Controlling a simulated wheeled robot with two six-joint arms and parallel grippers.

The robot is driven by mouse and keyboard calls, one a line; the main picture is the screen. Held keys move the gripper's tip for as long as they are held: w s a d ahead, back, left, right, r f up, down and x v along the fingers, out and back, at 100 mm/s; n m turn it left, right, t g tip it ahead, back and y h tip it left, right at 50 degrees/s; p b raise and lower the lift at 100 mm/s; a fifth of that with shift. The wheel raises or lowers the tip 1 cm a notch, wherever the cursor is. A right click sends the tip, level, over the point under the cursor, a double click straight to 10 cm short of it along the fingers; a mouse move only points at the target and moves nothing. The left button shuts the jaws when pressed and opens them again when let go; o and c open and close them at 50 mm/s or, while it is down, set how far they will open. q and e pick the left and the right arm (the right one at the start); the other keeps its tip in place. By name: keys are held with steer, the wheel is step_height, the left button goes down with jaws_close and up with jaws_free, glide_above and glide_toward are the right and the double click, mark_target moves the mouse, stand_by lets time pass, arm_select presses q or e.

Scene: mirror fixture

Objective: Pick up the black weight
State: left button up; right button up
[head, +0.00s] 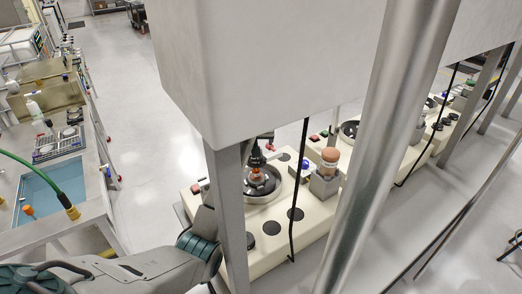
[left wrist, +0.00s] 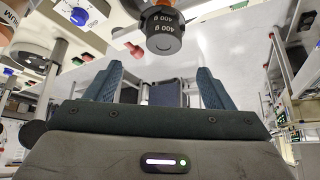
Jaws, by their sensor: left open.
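The black weight (left wrist: 164,32), marked 400 g, shows in the left wrist view at the top centre, just beyond the fingertips. My left gripper (left wrist: 157,78) is open, its two blue-grey fingers wide apart with nothing between them. The weight appears ahead of the gap and not touched by either finger. In the head view a dark knob-like piece over the round black plate (head: 266,190) may be the weight, but it is too small to be sure. My left arm comes in from the lower left there and passes behind a metal post, which hides the gripper. My right gripper is not in view.
A large white housing (head: 265,60) and a metal post (head: 232,220) stand in front of the cream machine (head: 270,245). A thick steel column (head: 375,150) crosses the right. A brown-topped piece (head: 329,158) stands beside the plate. A sink bench (head: 45,215) is at left.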

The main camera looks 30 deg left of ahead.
arm_select(q)
steer(key=f, duration=0.1)
steer(key=w+a+f, duration=0.1)
steer(key=a+f+p, duration=0.1)
steer(key=shift+w+a, duration=0.15)
steer(key=shift+w, duration=0.1)
steer(key=shift+w+d+f, duration=0.1)
steer(key=shift+d+f, duration=0.05)
steer(key=shift+d, duration=0.1)
steer(key=shift+w+d+f+p, duration=0.15)
steer(key=shift+d+f+p, duration=0.1)
steer(key=shift+p, duration=0.25)
steer(key=x, duration=0.1)
steer(key=p+x, duration=0.2)
steer(key=x, duration=0.1)
steer(key=shift+a+f, duration=0.1)
steer(key=shift+a, duration=0.2)
steer(key=shift+f, duration=0.2)
steer(key=shift+d, duration=0.15)
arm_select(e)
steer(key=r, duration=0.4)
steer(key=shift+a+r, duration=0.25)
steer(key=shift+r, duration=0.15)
arm_select(q)
steer(key=shift+c, duration=1.4)
steer(key=shift+r, duration=0.1)
steer(key=c, duration=1.1)
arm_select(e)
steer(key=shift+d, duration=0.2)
